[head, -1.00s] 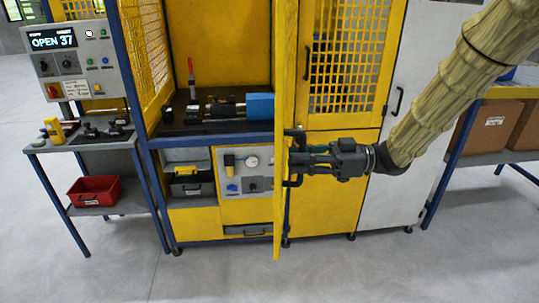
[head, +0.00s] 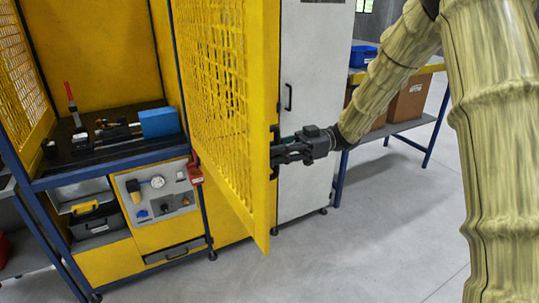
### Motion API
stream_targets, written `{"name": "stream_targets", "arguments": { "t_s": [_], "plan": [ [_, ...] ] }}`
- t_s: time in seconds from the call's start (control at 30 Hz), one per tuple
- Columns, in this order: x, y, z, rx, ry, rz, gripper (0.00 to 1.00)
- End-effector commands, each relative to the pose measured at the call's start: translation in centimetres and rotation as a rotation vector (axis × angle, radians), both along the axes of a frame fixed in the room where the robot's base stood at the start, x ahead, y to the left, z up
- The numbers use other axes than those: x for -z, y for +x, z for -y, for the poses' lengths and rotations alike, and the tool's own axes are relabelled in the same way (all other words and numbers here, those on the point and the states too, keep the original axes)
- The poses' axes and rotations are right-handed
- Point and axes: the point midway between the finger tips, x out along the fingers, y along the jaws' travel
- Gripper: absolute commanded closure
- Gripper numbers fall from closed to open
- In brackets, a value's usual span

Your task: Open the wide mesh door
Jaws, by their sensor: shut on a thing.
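The wide mesh door (head: 222,95) is a yellow framed panel with a square mesh. It stands swung out from the yellow machine cell, its free edge toward me at the middle of the head view. The black door handle (head: 274,134) is on that edge, partly hidden by the fingers. My gripper (head: 280,150) comes from the right and is shut on the handle. The cell's inside is visible left of the door, with a dark work deck (head: 95,148) and a blue block (head: 160,122) on it.
A grey cabinet (head: 312,100) stands behind the gripper. A shelf table with cardboard boxes (head: 405,103) and a blue bin (head: 362,56) is at the back right. A gauge panel (head: 157,192) is below the deck. The floor (head: 350,245) in front is clear.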

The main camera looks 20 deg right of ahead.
Motion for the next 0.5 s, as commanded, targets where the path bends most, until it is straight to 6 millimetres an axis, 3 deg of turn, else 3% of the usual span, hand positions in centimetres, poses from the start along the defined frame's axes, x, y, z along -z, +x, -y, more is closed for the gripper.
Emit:
{"name": "stream_targets", "arguments": {
  "t_s": [0.2, 0.23, 0.33, 0.5],
  "plan": [
    [0.09, -0.08, 0.07, 0.0, -0.001, -0.002, 1.0],
    [0.09, -0.09, 0.08, 0.0, -0.001, -0.002, 0.84],
    [0.09, -0.08, 0.07, 0.001, -0.001, -0.002, 0.65],
    [0.06, -0.04, 0.02, 0.0, -0.001, -0.001, 0.65]
  ]
}}
